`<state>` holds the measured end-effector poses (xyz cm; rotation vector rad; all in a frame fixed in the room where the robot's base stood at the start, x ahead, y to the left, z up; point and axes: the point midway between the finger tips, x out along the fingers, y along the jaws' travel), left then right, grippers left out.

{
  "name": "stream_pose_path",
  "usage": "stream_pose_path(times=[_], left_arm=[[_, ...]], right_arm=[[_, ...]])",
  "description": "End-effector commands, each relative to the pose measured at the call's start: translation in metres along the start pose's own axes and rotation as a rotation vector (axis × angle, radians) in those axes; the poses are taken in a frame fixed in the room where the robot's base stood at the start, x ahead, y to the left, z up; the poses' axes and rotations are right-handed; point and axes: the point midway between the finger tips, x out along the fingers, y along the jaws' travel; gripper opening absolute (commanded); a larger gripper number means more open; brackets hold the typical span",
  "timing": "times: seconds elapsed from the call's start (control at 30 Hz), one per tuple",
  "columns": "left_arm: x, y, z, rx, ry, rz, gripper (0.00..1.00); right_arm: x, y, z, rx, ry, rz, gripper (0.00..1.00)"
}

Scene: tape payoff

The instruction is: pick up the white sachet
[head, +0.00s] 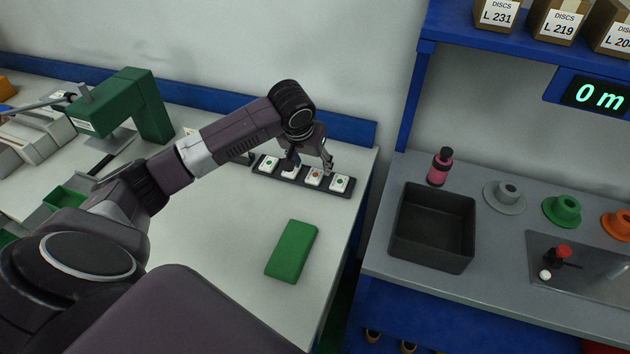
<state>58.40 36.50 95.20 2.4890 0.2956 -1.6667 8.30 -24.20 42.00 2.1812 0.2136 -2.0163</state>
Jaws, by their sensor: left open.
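A dark narrow tray (302,184) lies near the back right corner of the light table and holds a row of several small white sachets. The leftmost sachet (268,163) has a green mark, another (314,177) has an orange mark, and the rightmost (339,183) has a green mark. One more white sachet (290,173) is partly hidden below a finger, so its mark is not clear. My left gripper (308,167) is open, pointing down over the middle of the row. I cannot tell whether its fingers touch a sachet. My right gripper is not in view.
A green block (292,251) lies on the table in front of the tray. A green machine (139,104) stands at the back left. Right of a gap, a grey bench holds a black bin (433,228), a pink bottle (440,167) and coloured spools (562,209).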

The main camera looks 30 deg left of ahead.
Motion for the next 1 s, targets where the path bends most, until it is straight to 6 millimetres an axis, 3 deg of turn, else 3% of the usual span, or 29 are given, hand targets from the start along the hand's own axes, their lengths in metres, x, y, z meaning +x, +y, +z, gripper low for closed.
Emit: stream_pose_path(times=[0.13,0.5,0.8,1.0], left_arm=[[0.016,0.0,0.0,-0.001,-0.002,0.001,0.52],[0.063,-0.004,-0.002,0.0,-0.001,0.0,0.52],[0.07,-0.004,-0.001,0.002,0.001,0.0,0.52],[0.07,-0.004,-0.001,0.001,0.001,0.0,0.31]], right_arm=[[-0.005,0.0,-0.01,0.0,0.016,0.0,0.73],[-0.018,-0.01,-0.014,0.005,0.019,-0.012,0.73],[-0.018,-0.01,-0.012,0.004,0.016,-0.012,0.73],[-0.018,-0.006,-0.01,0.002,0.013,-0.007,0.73]])
